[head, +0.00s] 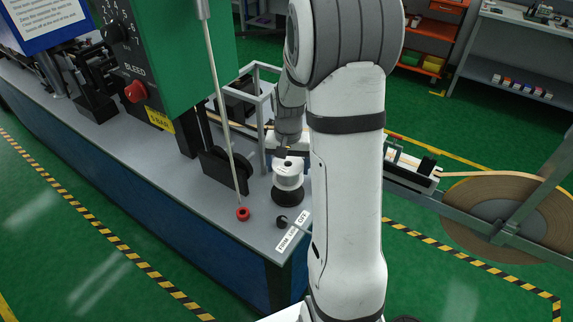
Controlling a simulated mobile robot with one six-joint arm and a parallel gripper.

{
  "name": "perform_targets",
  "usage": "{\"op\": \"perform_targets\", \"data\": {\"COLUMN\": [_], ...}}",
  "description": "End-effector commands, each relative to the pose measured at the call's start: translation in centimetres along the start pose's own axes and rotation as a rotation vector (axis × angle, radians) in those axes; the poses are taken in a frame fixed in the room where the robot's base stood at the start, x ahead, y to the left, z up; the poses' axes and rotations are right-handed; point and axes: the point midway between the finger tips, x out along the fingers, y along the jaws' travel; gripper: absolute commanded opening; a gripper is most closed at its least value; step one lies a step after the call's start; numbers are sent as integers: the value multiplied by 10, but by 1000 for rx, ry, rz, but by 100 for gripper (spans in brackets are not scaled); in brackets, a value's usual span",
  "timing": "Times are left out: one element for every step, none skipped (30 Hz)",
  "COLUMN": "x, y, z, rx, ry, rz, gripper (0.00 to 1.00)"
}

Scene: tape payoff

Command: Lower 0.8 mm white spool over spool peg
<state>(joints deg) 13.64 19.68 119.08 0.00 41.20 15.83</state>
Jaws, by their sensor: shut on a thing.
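The white spool (287,174) is upright near the front corner of the grey bench. A round black base (287,196) is directly below it. The spool's lower edge looks close to this base, but I cannot tell whether they touch. The spool peg itself cannot be made out; the spool may hide it. My gripper (283,154) is at the top of the spool, pointing down and shut on it. The fingertips are small and partly lost against the spool's top.
A red knob (243,214) and a black knob (282,222) stand near the bench's front edge, beside a white label (293,231). A thin pale rod (220,95) slants down left of the spool. A grey frame (262,110) stands behind. A large tape reel (480,215) is at right.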

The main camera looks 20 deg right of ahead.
Motion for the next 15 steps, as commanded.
{"op": "perform_targets", "data": {"x": [3,4,6,7,8,10,11,12,14,15,16,18,19,20,22], "y": [0,0,0,0,0,0,0,0,0,0,0,0,0,0,0], "z": [0,0,0,0,0,0,0,0,0,0,0,0,0,0,0], "rx": [0,0,0,0,0,0,0,-1,-1,-1,-1,-1,-1,-1,-1], "ry": [1,1,1,1,1,0,0,0,0,0,0,0,0,0,0], "rz": [0,0,0,0,0,0,0,0,0,0,0,0,0,0,0], "gripper": [46,46,46,46,46,46,46,46,46,46,46,46,46,46,46]}}
